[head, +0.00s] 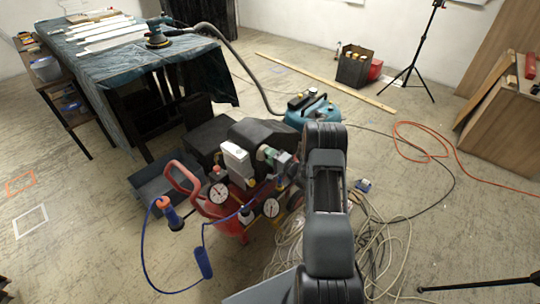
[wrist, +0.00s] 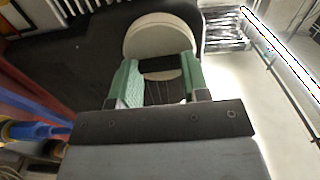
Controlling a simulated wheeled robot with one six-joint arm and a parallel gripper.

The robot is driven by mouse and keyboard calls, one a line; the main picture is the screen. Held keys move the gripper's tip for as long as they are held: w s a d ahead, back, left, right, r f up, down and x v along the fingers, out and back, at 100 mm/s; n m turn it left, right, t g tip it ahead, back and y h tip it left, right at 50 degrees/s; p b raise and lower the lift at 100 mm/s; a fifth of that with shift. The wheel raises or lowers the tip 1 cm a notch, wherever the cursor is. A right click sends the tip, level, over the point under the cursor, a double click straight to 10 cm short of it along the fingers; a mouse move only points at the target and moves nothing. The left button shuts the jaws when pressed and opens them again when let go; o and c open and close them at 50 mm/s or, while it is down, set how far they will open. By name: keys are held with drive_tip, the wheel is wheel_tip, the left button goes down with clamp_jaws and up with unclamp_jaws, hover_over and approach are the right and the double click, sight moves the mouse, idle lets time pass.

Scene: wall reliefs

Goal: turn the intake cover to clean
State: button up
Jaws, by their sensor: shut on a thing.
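The intake cover (wrist: 160,34) is a pale cream round disc on the black compressor housing (wrist: 80,55) in the wrist view. My gripper (wrist: 160,80) has two green finger pads, one on either side of the cover's near part, and is shut on it. A dark slot shows across the cover between the pads. In the head view, my gripper (head: 268,156) reaches in from the right to the side of the black motor housing on the red compressor (head: 222,212). The cover cannot be made out there, hidden by the gripper and housing.
Two gauges (head: 219,193), a white box (head: 237,160) and a blue hose (head: 204,262) are close to my gripper. Tangled pale cables (head: 383,250) lie on the floor at right. A draped table (head: 110,55) stands at back left. Open floor lies at left.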

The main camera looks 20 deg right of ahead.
drive_tip(key=shift+m, duration=0.4)
idle(0.3)
drive_tip(key=o, duration=0.9)
drive_tip(key=shift+p+v, duration=1)
drive_tip(key=shift+v, duration=5.95)
